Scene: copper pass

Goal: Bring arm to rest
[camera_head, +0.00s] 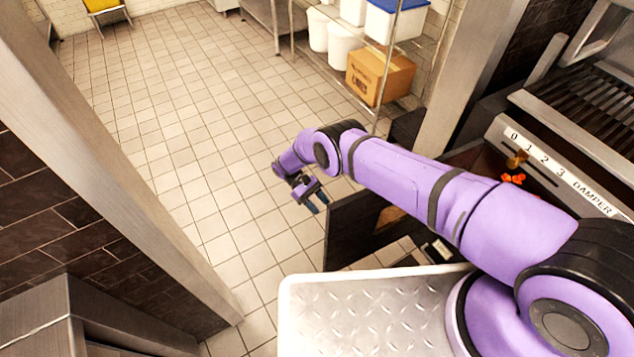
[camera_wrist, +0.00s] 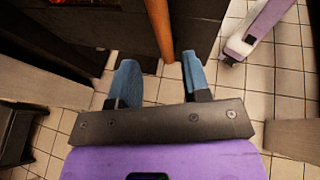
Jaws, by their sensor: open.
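My purple arm reaches out across the head view from the lower right toward the middle. My gripper (camera_head: 311,196) hangs at its end above the tiled floor, beside the dark panel's left edge. In the wrist view my gripper (camera_wrist: 158,80) shows two blue fingertips spread apart with nothing between them. Floor tiles and a dark surface show beyond the fingers.
A dark panel (camera_head: 345,232) stands close to my gripper. A grill with a damper scale (camera_head: 560,170) is at the right. A cardboard box (camera_head: 380,75) and white bins (camera_head: 342,45) sit on a rack behind. The tiled floor (camera_head: 180,110) at left is clear.

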